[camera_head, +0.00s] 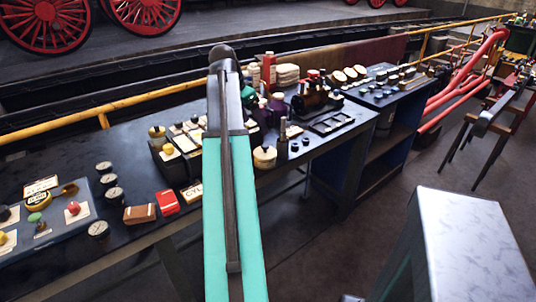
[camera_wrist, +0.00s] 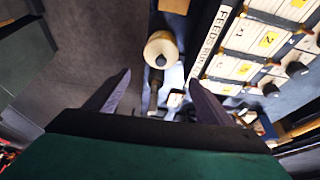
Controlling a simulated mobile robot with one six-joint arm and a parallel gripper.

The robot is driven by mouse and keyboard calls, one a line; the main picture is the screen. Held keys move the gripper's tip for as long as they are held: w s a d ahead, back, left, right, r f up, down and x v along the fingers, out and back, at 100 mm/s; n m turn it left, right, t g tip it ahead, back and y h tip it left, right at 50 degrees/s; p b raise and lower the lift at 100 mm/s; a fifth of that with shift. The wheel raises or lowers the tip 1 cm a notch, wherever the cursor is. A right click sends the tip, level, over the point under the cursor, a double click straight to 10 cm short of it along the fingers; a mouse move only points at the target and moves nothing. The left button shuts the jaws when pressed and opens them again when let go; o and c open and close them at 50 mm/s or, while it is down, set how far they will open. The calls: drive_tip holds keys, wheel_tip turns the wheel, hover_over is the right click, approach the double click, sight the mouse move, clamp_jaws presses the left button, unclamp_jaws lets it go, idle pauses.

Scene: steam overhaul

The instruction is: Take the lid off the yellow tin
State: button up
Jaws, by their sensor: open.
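My gripper (camera_wrist: 160,76) shows in the wrist view with its two dark fingers apart and nothing held between them. In the head view my arm rises through the middle of the picture, and the fingers cannot be made out.
The long dark bench (camera_head: 130,235) is crowded with gauges, bottles and tags. A red box (camera_head: 167,201) and a brown block (camera_head: 139,214) lie near its front edge. A labelled panel (camera_wrist: 212,42) stands right of the fingers. A yellow rail (camera_head: 60,126) runs behind the bench.

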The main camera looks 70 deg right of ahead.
drive_tip(key=shift+w+a, duration=0.1)
drive_tip(key=shift+w, duration=0.1)
drive_tip(key=shift+f, duration=0.15)
drive_tip(key=p, duration=0.1)
hover_over(261, 153)
drive_tip(key=shift+w+a+f, duration=0.1)
drive_tip(key=shift+a+f, duration=0.05)
drive_tip(key=shift+f, duration=1.15)
drive_tip(key=shift+w+a+f, duration=0.1)
drive_tip(key=shift+a+f, duration=0.05)
drive_tip(key=shift+f, duration=1.1)
drive_tip(key=shift+a+f, duration=0.15)
drive_tip(key=shift+f, duration=1.15)
drive_tip(key=shift+p+x, duration=0.6)
drive_tip(key=shift+x, duration=1.95)
drive_tip(key=shift+w+a+f, duration=0.1)
drive_tip(key=shift+a, duration=0.05)
